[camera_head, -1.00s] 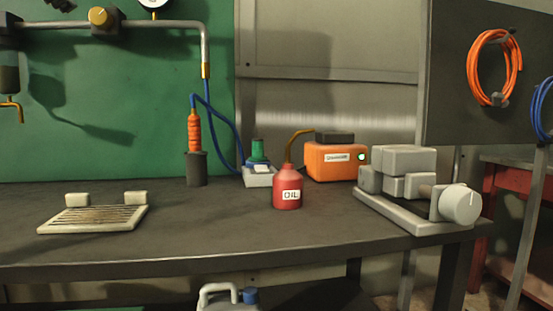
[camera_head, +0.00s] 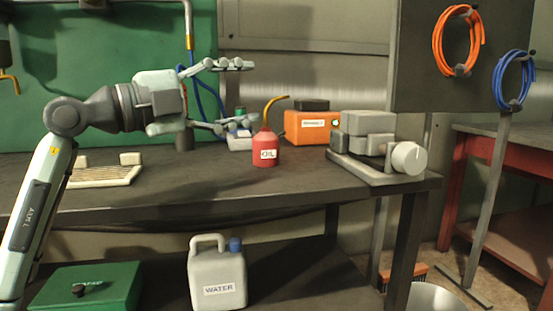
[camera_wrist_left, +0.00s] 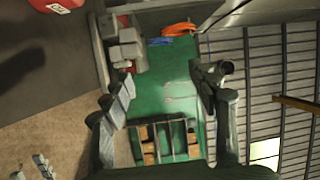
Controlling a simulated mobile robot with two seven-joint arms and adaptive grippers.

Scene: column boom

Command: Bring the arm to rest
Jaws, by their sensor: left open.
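My left arm (camera_head: 58,160) comes in from the left, with its forearm raised and its wrist turned to the right. My left gripper (camera_head: 237,97) is open and empty above the workbench, with its fingers spread one above the other. It shows in front of the green panel, left of the red oil can (camera_head: 266,154). In the left wrist view the open fingers (camera_wrist_left: 165,88) have nothing between them. Small pale parts at the lower left of that view may be my right gripper (camera_wrist_left: 35,168); its opening cannot be made out.
Below stand a water jug (camera_head: 217,275) and a green box (camera_head: 88,288). Orange (camera_head: 437,45) and blue hoses (camera_head: 498,80) hang at right.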

